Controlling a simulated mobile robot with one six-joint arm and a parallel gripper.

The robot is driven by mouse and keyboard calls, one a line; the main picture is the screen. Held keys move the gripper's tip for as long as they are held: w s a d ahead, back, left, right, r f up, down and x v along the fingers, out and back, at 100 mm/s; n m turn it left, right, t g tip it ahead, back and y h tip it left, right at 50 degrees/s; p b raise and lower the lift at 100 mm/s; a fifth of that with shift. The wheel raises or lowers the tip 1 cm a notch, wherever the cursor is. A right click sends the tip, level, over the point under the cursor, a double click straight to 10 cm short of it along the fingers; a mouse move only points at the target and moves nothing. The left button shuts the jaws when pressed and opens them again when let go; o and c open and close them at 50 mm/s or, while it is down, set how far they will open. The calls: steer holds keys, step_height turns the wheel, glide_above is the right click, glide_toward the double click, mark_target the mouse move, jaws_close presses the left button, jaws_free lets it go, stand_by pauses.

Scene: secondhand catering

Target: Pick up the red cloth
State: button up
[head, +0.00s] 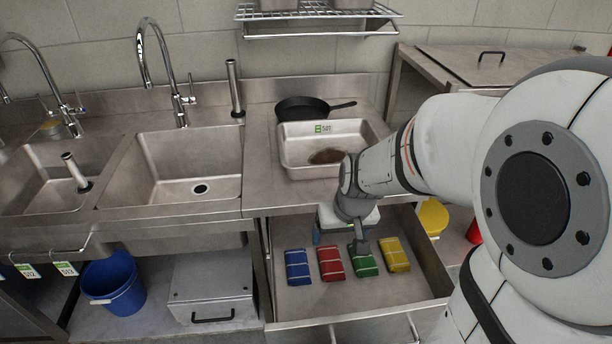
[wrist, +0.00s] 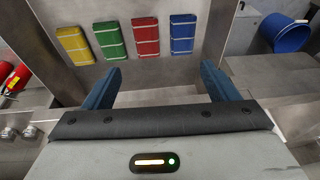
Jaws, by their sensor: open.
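The red cloth (head: 331,263) lies folded in the open drawer (head: 350,305), between a blue cloth (head: 298,267) and a green cloth (head: 362,259). It also shows in the wrist view (wrist: 145,36), ahead of the fingers. My gripper (wrist: 160,88) is open and empty, its two blue fingers spread apart. It is above the rear part of the drawer, apart from the cloths. In the head view my wrist hides most of the gripper.
A yellow cloth (head: 394,255) lies right of the green one. A steel tray (head: 300,160) and black pan (head: 300,107) stand on the counter above the drawer. A blue bucket (head: 113,287) and steel box (head: 212,288) stand on the lower shelf to the left.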

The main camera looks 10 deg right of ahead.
steer(key=shift+o, duration=0.6)
steer(key=w+f+p, duration=0.2)
steer(key=w+f, duration=0.4)
steer(key=f, duration=0.1)
glide_above(331, 260)
steer(key=s, duration=0.1)
steer(key=shift+h, duration=0.4)
steer(key=f, duration=1.1)
steer(key=shift+s+a+f, duration=0.2)
steer(key=shift+a+f, duration=0.05)
steer(key=shift+a, duration=0.15)
steer(key=b+x, duration=0.5)
steer(key=shift+s+d+f, duration=0.15)
steer(key=shift+s+d, duration=0.05)
steer(key=shift+d, duration=0.15)
steer(key=shift+w+f, duration=0.2)
steer(key=shift+f, duration=0.1)
steer(key=shift+r, duration=0.1)
steer(key=c, duration=1.1)
